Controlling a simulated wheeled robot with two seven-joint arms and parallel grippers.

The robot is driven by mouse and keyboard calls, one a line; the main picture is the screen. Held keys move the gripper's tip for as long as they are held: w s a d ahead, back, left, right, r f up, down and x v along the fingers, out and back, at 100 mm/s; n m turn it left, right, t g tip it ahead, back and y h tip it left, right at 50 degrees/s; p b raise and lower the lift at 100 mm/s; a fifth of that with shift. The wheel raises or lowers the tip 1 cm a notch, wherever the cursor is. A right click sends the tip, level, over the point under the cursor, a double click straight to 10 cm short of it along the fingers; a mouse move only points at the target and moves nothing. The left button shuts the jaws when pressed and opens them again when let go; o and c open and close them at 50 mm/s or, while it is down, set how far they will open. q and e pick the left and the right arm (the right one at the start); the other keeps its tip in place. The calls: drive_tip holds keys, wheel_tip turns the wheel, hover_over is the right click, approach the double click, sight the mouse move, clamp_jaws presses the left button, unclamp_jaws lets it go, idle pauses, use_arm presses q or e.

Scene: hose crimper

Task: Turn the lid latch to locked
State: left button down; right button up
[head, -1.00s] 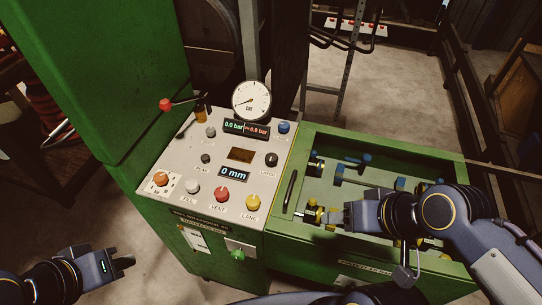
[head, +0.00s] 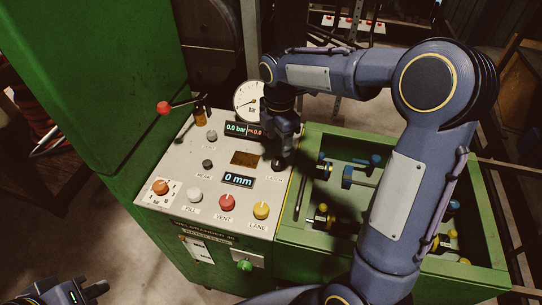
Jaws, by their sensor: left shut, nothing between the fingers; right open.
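The latch knob (head: 278,165) is a black knob on the right side of the pale control panel (head: 190,150), above a label reading LATCH. My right gripper (head: 285,150) is open and points down right at this knob, its fingers partly covering it. I cannot tell whether the fingers touch the knob, and its pointer direction is hidden. My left gripper (head: 95,290) is shut and empty at the bottom left, away from the panel. The green box (head: 400,142) right of the panel holds several fittings; whether a clear lid covers it is unclear.
Near the latch are the pressure gauge (head: 248,97), partly behind my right arm, and the 0 mm display (head: 238,180).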

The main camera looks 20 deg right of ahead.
sight(278, 160)
wheel_tip(278, 160, down, 8)
drive_tip(key=shift+r+p, duration=0.25)
drive_tip(key=shift+p, duration=0.1)
drive_tip(key=c, duration=1)
drive_tip(key=shift+o, duration=0.2)
